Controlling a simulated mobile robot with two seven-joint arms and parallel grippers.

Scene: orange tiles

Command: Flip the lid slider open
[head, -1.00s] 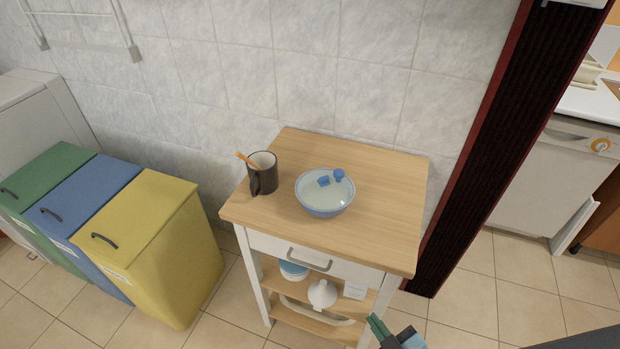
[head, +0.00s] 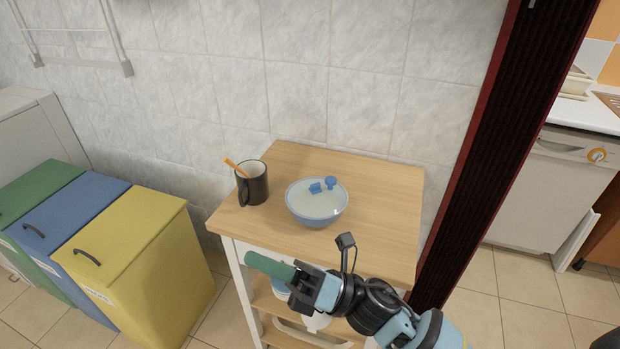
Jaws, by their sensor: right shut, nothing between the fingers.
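A blue-rimmed bowl (head: 318,216) stands on the wooden top of a small cart. A pale, see-through lid (head: 308,202) covers it. Two small blue parts sit on the far side of the lid: a flat piece that looks like the slider (head: 315,188) and a rounder knob (head: 331,182). Whether the slider is flipped is too small to tell. My right gripper (head: 262,264), with green fingers, is shut and empty. It shows in front of the cart's near edge, below and left of the bowl, apart from it. My left gripper is out of view.
A dark mug (head: 252,186) with an orange stick stands left of the bowl. The cart top (head: 385,210) is clear to the right. Tiled wall lies behind, a dark red-edged post (head: 480,160) to the right, and a yellow bin (head: 130,250) to the left.

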